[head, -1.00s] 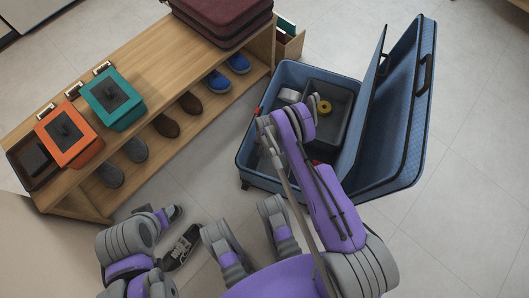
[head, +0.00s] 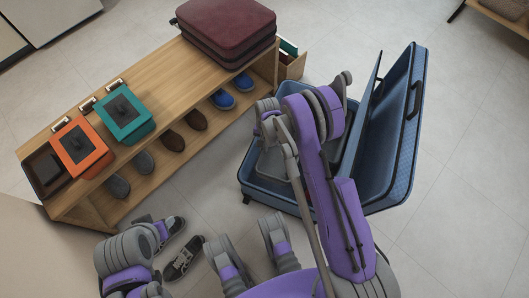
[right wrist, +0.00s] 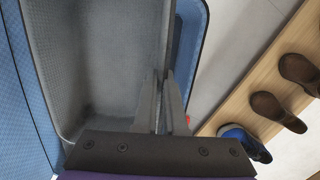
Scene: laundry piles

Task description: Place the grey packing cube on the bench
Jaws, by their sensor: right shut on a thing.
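The grey packing cube (right wrist: 110,70) is an open-topped box. In the right wrist view I look into its bare grey interior. My right gripper (right wrist: 166,95) is shut on one of its side walls, the side towards the bench. In the head view, part of the grey cube (head: 273,165) shows at the blue suitcase, partly hidden by my right arm; the gripper's tips are hidden there. I cannot tell whether the cube is clear of the suitcase floor. The wooden bench (head: 157,97) stands to the left. My left gripper cannot be made out.
The blue suitcase (head: 402,135) stands open, lid to the right. On the bench are a maroon suitcase (head: 226,28), a teal box (head: 124,112), an orange box (head: 80,147) and a dark tray (head: 45,170). Bare bench top shows between the teal box and maroon suitcase. Shoes (head: 184,257) lie on the floor.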

